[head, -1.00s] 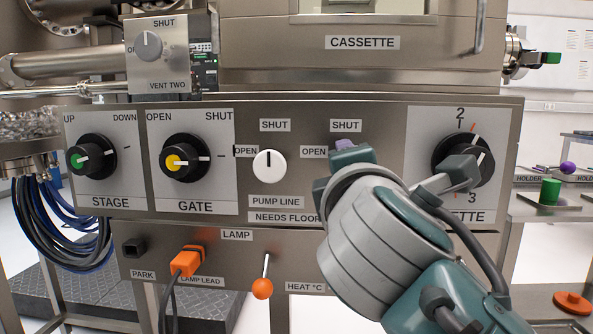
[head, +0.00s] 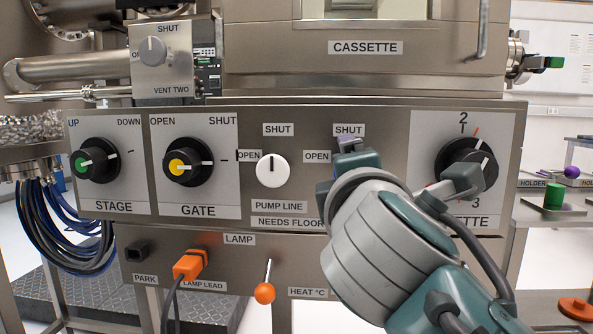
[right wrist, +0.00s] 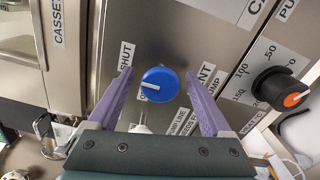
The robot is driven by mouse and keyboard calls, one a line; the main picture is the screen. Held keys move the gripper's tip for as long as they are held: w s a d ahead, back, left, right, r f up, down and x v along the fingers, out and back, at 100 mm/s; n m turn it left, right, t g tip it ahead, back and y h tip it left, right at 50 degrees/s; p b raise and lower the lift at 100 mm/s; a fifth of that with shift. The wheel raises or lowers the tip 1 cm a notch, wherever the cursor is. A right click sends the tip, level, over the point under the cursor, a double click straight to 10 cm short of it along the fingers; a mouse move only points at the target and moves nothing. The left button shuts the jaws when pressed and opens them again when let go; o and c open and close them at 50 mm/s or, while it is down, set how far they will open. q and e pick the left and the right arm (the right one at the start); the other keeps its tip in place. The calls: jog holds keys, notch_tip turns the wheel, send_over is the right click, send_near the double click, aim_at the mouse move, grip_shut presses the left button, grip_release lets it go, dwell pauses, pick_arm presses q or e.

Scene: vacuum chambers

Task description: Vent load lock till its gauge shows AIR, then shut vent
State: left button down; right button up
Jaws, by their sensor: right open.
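A round blue knob (right wrist: 158,85) with a white pointer line sits on the steel panel in the right wrist view. Its pointer faces left in that picture. A SHUT label (right wrist: 126,56) is up and left of it, and a partly hidden label ending in "ENT" (right wrist: 206,73) is to its right. My right gripper (right wrist: 158,78) is open, its purple fingers on either side of the knob with visible gaps. In the head view my right gripper (head: 347,160) hides this knob below its SHUT label (head: 349,130). No gauge reading is legible. My left gripper is not in view.
The white PUMP LINE knob (head: 272,171) is close to the left of my right gripper. The GATE knob (head: 187,167), STAGE knob (head: 97,160) and VENT TWO knob (head: 152,51) are farther left. The orange lamp plug (head: 190,264) and orange-tipped lever (head: 265,292) stick out below.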

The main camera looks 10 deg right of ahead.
jog(key=v, duration=1)
jog(key=shift+p, duration=0.4)
jog(key=s+d+m+g+p, duration=0.7)
jog(key=s+m+p, duration=0.2)
jog(key=p, duration=0.5)
jog(key=s+r+m+g+y+p, duration=0.3)
jog(key=s+r+g+p, duration=0.1)
jog(key=s+p, duration=0.35)
jog(key=s+r+m+g+y+p, duration=0.25)
jog(key=s+r+p, duration=0.25)
jog(key=s+p, duration=0.25)
notch_tip(320, 180, up, 33)
jog(key=p, duration=3.3)
jog(key=shift+w+a+r+m+p, duration=0.2)
jog(key=shift+w+a+m+p, duration=0.15)
jog(key=shift+a, duration=0.1)
